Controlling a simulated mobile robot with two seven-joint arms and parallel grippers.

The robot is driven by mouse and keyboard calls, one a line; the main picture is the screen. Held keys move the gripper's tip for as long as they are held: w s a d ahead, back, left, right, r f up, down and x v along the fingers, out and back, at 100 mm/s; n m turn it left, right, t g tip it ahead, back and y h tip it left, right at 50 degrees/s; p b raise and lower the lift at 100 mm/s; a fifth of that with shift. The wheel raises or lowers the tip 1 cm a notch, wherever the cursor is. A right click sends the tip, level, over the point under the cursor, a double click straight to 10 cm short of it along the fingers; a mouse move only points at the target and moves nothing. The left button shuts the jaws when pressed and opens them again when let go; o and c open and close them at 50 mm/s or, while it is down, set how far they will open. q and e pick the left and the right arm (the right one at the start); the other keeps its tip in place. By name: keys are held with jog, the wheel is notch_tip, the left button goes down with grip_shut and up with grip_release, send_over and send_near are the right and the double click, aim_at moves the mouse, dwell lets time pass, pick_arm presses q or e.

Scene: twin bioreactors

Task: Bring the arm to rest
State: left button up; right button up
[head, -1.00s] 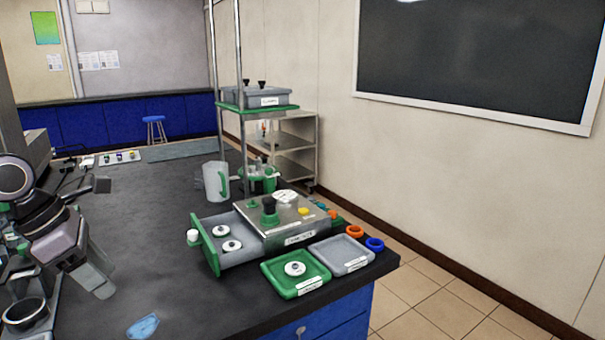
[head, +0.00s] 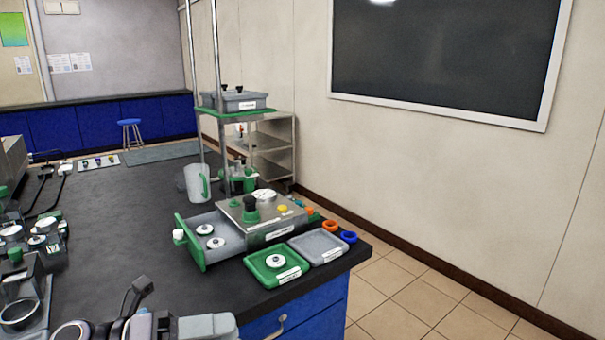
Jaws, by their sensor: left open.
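My left gripper (head: 172,308) shows at the bottom left of the head view, cut off by the lower edge. Its two fingers stand apart, with nothing seen between them. It is in front of the black bench top (head: 120,240), nearer to me than the equipment. My right gripper is not in view.
A steel device (head: 275,228) with an open drawer (head: 222,250) holding two white discs stands on the bench. Before it lie a green tray (head: 262,276) with one disc and a grey tray (head: 318,247). A jug (head: 192,184) stands behind. The bench middle is clear.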

pick_arm(q)
jog(key=s+a+f+n+t+y+p, duration=0.1)
jog(key=a+f+n+t+y, duration=0.35)
jog(key=n, duration=0.95)
jog(key=s+a+f+n+t+y+p, duration=0.1)
jog(key=f+n+t+y, duration=0.6)
jog(key=n, duration=0.6)
jog(key=s+a+f+n+g+y, duration=0.2)
jog(key=s+f+n+g+y, duration=0.2)
jog(key=s+f+n, duration=0.6)
jog(key=s+f+g, duration=0.1)
jog(key=s+f, duration=0.2)
jog(key=f, duration=0.2)
jog(key=shift+a+p, duration=0.15)
jog(key=shift+p, duration=0.2)
jog(key=shift+r, duration=0.1)
